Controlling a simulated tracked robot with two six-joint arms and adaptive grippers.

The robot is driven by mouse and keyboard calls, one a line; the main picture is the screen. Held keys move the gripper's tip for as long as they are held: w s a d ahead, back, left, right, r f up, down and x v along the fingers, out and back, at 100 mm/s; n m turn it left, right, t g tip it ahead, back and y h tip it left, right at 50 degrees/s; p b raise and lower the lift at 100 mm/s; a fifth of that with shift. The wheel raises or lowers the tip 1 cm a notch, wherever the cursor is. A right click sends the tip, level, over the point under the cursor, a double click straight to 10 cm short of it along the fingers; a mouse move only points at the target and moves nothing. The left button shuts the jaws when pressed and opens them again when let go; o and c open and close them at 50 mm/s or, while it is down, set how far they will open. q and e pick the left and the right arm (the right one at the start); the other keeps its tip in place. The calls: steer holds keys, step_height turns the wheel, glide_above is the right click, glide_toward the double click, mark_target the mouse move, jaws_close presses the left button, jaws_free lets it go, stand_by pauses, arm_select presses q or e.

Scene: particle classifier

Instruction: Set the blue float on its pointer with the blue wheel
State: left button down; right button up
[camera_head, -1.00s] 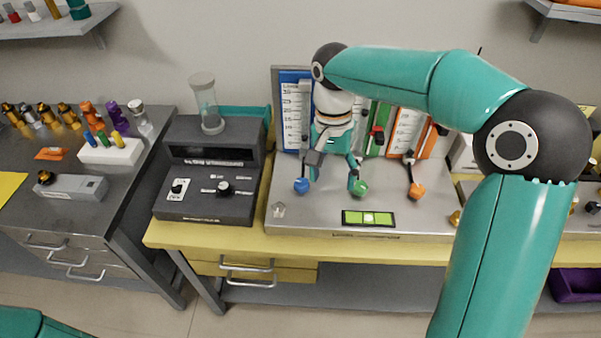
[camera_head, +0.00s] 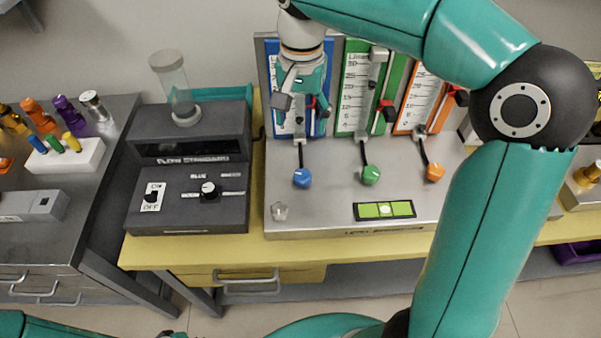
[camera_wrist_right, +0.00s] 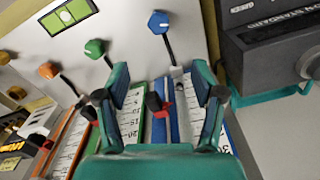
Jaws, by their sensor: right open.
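The blue wheel (camera_head: 302,178) is a faceted blue knob on a dark stem below the blue meter panel (camera_head: 322,125). It shows clear of the fingers at the top of the wrist view (camera_wrist_right: 158,22). My right gripper (camera_head: 301,103) is open and empty, in front of the blue panel and above the wheel. In the wrist view its two fingers (camera_wrist_right: 162,85) spread on either side of the blue panel. A red pointer (camera_wrist_right: 153,102) shows between them. The blue float cannot be made out; the gripper covers much of the blue scale. My left gripper is out of view.
A green wheel (camera_head: 371,174) and an orange wheel (camera_head: 434,173) stand to the right, below their own panels. A green level (camera_head: 385,209) lies at the front of the metal base. The dark flow standard box (camera_head: 190,190), with switch and knob, stands left.

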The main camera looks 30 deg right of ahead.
mark_target(302, 174)
steer(key=f, duration=1.7)
steer(key=shift+d+f+b, duration=0.15)
steer(key=shift+d+b, duration=0.05)
steer(key=shift+b, duration=0.15)
steer(key=c, duration=1.1)
steer(key=shift+c, duration=0.2)
